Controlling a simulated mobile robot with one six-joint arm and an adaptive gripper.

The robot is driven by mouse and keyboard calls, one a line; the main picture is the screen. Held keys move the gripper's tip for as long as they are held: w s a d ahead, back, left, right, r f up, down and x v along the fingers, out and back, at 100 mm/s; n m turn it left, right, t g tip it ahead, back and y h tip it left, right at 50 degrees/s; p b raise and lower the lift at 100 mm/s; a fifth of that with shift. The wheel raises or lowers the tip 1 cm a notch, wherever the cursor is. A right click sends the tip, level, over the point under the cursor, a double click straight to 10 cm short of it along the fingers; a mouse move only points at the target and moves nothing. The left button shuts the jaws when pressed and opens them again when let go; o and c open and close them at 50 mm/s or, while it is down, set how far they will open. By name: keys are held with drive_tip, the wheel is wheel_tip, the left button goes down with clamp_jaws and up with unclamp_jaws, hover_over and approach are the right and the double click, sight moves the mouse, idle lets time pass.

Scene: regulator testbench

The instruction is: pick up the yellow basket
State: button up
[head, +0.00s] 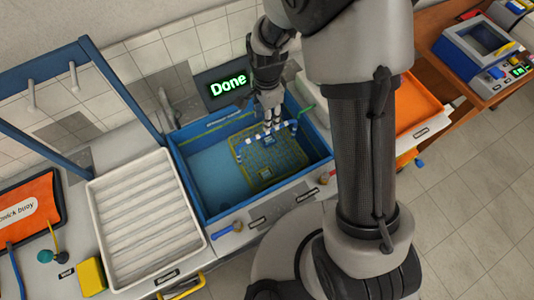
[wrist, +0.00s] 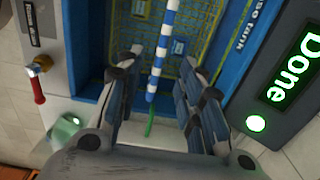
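The yellow basket (head: 262,158) is a yellow mesh basket sitting low in the blue tank (head: 200,165), with a blue-and-white striped handle bar (head: 282,131) above it. My gripper (head: 271,124) reaches down into the tank at the handle. In the wrist view the mesh of the basket (wrist: 205,25) lies beyond the fingers. My gripper (wrist: 157,65) is open there, with one finger on each side of the striped bar (wrist: 158,50). Gaps show between the bar and the fingers.
A lit "Done" display (head: 228,86) stands behind the tank. A white ribbed tray (head: 145,220) stands left of the tank, beside a blue rack (head: 85,50). An orange tray (head: 418,105) stands at the right. A blue-handled valve (head: 225,234) sticks out at the tank's front.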

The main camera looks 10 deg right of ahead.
sight(267, 133)
drive_tip(key=f+b, duration=0.1)
drive_tip(key=f, duration=0.4)
drive_tip(key=f+b, duration=0.1)
drive_tip(key=f, duration=0.4)
drive_tip(key=shift+w+f+b, duration=0.2)
drive_tip(key=shift+f+b, duration=0.1)
drive_tip(key=shift+r, duration=0.1)
drive_tip(key=shift+c, duration=0.2)
clamp_jaws()
